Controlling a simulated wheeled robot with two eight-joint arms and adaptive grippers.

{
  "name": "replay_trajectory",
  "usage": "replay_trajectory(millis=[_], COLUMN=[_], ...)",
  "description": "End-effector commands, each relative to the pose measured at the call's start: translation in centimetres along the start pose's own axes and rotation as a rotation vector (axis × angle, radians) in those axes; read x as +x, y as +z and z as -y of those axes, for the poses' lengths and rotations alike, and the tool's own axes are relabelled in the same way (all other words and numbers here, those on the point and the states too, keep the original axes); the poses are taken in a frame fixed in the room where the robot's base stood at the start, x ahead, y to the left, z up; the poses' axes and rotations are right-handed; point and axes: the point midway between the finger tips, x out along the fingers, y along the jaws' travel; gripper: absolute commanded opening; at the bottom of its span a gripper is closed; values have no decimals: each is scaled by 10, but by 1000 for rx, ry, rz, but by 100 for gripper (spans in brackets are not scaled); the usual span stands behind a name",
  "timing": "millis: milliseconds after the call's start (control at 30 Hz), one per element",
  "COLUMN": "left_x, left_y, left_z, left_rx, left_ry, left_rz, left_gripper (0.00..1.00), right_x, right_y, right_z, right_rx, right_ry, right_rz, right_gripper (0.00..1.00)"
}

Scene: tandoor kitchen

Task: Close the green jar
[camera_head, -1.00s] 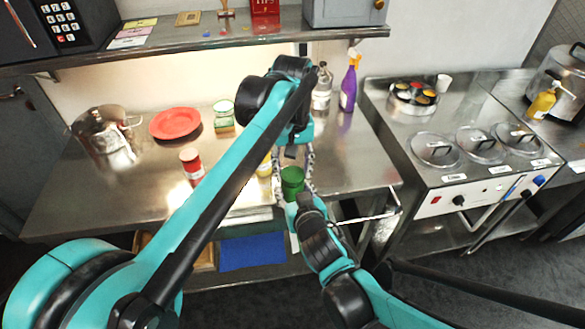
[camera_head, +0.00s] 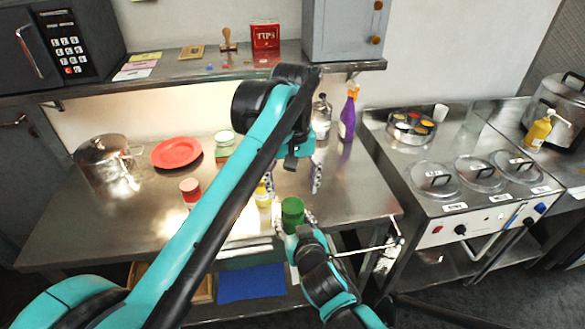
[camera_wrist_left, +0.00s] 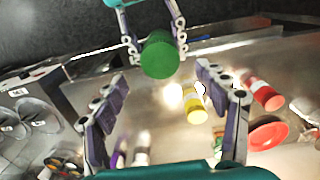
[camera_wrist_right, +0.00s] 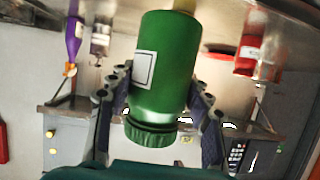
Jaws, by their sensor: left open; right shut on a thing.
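The green jar (camera_head: 292,213) is held in front of the table edge by my right gripper (camera_head: 294,222), whose fingers are closed on its sides. In the right wrist view the jar body (camera_wrist_right: 165,60) has a pale label, and a ridged dark green lid (camera_wrist_right: 150,133) sits at its mouth end with a light band at the neck. I cannot tell whether the lid is tight. My left gripper (camera_head: 292,180) is open and empty above the jar. In the left wrist view its fingers are spread, with the jar top (camera_wrist_left: 160,52) beyond them.
A shelf (camera_head: 205,70) spans the back. A steel counter with lidded wells (camera_head: 437,180) is at right.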

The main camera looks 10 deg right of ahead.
Motion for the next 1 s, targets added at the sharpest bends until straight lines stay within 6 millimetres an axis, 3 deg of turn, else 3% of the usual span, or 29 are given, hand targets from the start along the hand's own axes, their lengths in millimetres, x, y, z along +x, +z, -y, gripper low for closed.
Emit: replay_trajectory(millis=[200,400,1000], left_x=[-45,-66,-70], left_y=[0,0,0], left_z=[0,0,0], left_rx=[0,0,0], left_ry=[0,0,0], left_rz=[0,0,0], left_gripper=[72,72,72], right_x=[0,0,0], right_y=[0,0,0], right_z=[0,0,0], right_rx=[0,0,0], right_ry=[0,0,0], right_rz=[-1,-1,-1], right_gripper=[0,0,0])
